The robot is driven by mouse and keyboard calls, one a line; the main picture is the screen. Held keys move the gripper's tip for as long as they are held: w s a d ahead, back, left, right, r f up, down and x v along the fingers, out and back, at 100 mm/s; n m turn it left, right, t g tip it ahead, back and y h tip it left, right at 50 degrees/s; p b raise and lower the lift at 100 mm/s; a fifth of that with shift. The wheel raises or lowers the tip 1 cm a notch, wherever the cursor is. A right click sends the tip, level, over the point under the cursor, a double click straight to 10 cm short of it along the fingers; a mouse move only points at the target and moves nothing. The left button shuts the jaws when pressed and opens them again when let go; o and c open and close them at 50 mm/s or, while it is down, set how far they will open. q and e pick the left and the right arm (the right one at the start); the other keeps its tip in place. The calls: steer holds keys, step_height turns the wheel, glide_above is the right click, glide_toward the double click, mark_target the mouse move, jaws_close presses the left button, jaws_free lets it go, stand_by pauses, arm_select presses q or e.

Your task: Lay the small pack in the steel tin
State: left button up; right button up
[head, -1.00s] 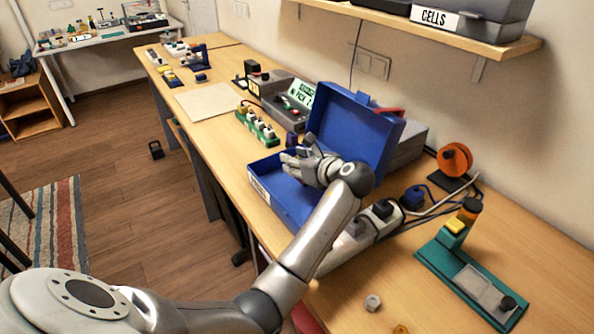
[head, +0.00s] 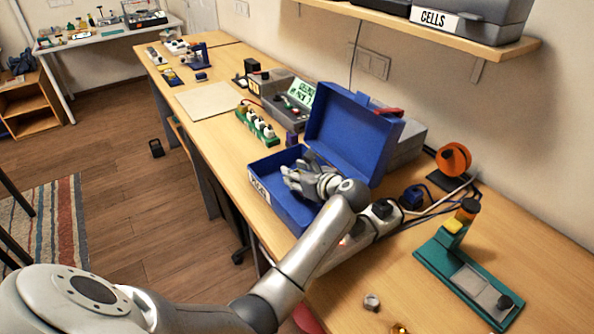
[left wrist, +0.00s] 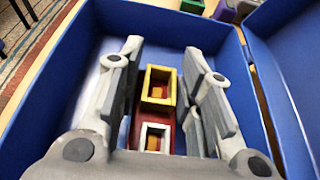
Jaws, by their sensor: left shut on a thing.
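The blue lidded tin (head: 273,213) stands open on the bench, its lid (head: 347,137) tilted up on the far right side and a white label on its front. My left gripper (head: 297,172) is inside the tin's opening. In the left wrist view, the fingers of my left gripper (left wrist: 163,62) are closed around a small dark red pack (left wrist: 166,107) with a yellow-rimmed and a white-rimmed socket on top. Blue walls (left wrist: 50,92) surround them. Whether the pack touches the tin's floor cannot be told. My right gripper is out of view.
A green strip with several plugs (head: 257,123) and a small purple box (head: 291,138) lie behind the tin. A white power strip (head: 381,212) lies to its right. A teal stand (head: 440,255) and an orange reel (head: 454,160) are further right. A shelf (head: 420,29) hangs above.

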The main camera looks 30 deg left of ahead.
arm_select(q)
steer(key=o, duration=1.1)
steer(key=shift+r+b, duration=0.5)
steer(key=shift+r, duration=0.05)
steer(key=v, duration=1.2)
steer(key=shift+r, duration=0.1)
